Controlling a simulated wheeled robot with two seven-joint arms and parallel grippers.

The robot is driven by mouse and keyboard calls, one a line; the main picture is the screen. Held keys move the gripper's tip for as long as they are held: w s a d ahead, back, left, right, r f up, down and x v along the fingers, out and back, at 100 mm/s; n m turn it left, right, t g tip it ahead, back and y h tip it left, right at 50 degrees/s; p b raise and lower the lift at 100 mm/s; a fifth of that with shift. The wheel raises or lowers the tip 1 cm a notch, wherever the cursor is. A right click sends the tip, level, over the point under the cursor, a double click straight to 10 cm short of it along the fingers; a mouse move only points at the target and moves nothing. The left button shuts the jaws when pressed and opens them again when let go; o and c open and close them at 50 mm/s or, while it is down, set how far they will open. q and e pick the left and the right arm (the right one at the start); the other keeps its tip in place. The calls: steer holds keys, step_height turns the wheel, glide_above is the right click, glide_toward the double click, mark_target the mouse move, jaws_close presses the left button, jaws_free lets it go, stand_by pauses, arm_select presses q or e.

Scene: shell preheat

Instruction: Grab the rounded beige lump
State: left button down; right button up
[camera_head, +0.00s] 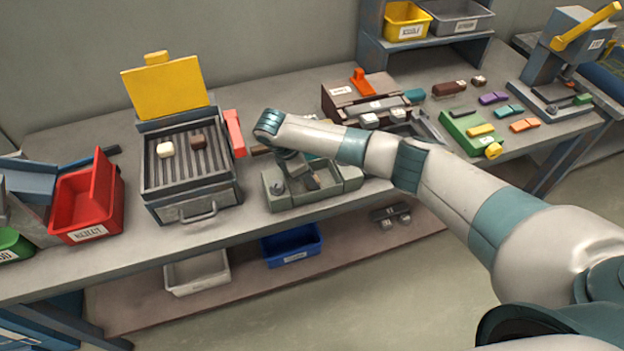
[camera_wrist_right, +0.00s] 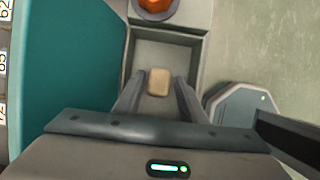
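The rounded beige lump (camera_wrist_right: 159,82) lies in a grey compartment (camera_wrist_right: 192,47) in the right wrist view. My right gripper (camera_wrist_right: 160,78) is open, with one finger on each side of the lump and a small gap showing at both sides. In the head view my right gripper (camera_head: 296,168) points down over a grey-green compartment tray (camera_head: 318,199); I cannot make out the lump there, behind the gripper and arm. My left gripper is not in view.
A grill (camera_head: 190,182) with a cream piece (camera_head: 165,149) and a brown piece (camera_head: 198,141) stands left of the tray. A red bin (camera_head: 87,200) is farther left. An orange-red part (camera_wrist_right: 155,5) sits beyond the compartment. My right arm crosses the bench's right half.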

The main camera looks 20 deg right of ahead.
steer(key=shift+f, duration=0.25)
steer(key=c, duration=0.9)
steer(key=shift+o, duration=0.2)
steer(key=shift+r, duration=0.1)
step_height(320, 180, up, 10)
steer(key=b, duration=0.2)
steer(key=shift+b, duration=0.35)
